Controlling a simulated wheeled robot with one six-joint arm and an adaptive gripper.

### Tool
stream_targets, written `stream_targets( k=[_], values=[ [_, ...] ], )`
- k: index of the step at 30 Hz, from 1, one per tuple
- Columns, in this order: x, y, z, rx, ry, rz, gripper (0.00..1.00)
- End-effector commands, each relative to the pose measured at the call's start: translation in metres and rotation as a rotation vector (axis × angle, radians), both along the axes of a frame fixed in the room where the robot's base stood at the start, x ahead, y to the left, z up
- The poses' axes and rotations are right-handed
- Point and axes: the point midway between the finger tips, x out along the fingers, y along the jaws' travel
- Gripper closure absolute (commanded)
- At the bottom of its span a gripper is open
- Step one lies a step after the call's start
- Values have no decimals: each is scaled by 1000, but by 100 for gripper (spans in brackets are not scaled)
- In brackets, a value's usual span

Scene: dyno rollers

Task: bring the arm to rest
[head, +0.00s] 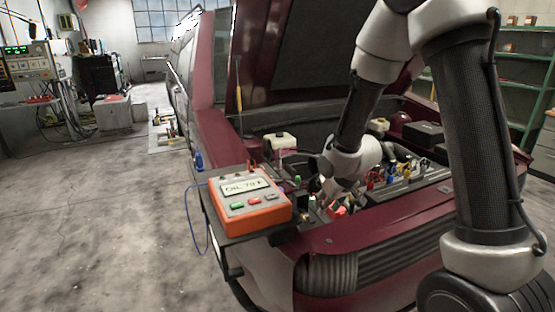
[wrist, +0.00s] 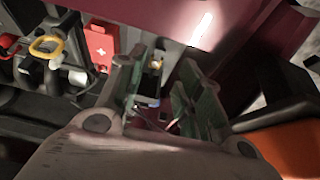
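My arm (head: 475,150) reaches over the open front of a dark red car (head: 400,225). My gripper (head: 322,195) is low over the engine bay, close to the bay's front edge and right of an orange tester box. In the wrist view, the two fingers of my gripper (wrist: 158,90) stand apart with a gap between them. A small dark part with yellowish and blue bits (wrist: 155,80) shows in the gap. I cannot tell its distance, but neither finger visibly closes on it. The fingertips are small and partly hidden in the head view.
The orange tester (head: 250,213) with a labelled screen sits on a dark shelf at the car's front corner; a blue cable hangs beside it. Open floor (head: 100,230) is at left.

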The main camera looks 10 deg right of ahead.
Motion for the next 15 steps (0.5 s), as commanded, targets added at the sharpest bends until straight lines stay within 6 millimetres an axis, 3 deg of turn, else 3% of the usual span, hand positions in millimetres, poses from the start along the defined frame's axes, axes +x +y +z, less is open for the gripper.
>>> stream_targets(
  k=[4, 6, 11, 15],
  values=[
    [-40, -18, -17, -72, 165, -9, 64],
    [-64, -28, -13, -109, 251, -17, 64],
    [-112, -53, 29, -151, 373, -59, 64],
    [-150, -72, 74, -151, 421, -104, 64]
  ],
)
